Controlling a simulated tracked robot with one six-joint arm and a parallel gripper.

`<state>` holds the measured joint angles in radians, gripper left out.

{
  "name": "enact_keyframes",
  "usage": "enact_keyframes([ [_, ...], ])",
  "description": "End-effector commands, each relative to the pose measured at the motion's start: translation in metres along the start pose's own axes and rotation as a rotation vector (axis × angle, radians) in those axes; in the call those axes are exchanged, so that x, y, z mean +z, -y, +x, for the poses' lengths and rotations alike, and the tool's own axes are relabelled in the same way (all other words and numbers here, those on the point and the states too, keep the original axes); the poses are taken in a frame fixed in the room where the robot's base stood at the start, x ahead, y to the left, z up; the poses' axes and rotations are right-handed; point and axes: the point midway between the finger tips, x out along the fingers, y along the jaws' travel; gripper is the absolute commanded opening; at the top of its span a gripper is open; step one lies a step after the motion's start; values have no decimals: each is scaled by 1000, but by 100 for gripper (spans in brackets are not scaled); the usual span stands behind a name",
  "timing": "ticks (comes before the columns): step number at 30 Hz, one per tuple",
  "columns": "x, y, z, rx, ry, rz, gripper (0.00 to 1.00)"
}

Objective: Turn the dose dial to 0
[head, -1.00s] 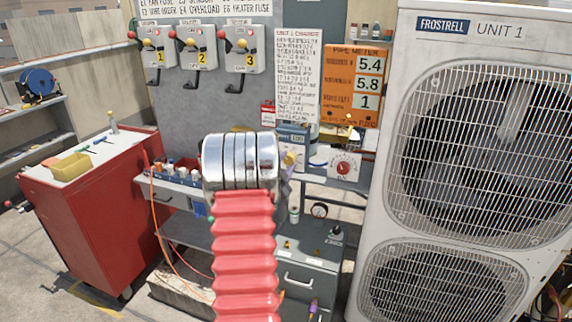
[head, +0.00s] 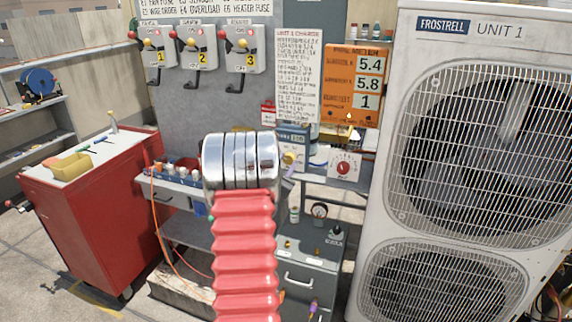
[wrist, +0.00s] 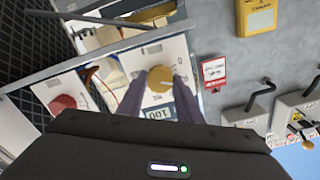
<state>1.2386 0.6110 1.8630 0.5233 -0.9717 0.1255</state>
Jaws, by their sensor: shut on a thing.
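The dose dial is a yellow round knob (wrist: 158,79) on a white panel in the wrist view, where the panel appears tilted. A small display (wrist: 159,113) on the same unit reads about 100. My gripper (wrist: 160,85) is shut on the knob, with one dark finger on each side of it. In the head view the yellow knob (head: 289,159) shows just right of my arm's silver wrist, with a finger beside it. My arm hides much of the unit there. I cannot read where the knob's pointer stands.
A similar white panel with a red dial (head: 343,168) is to the right. Lever switches (head: 194,48) and an orange meter board (head: 357,86) are behind. The condenser (head: 470,140) limits room on the right.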

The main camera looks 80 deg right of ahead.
Motion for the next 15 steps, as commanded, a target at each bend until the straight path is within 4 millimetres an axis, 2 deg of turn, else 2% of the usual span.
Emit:
enact_keyframes([
  [15,1,-1,1,1,2,-488,10],
])
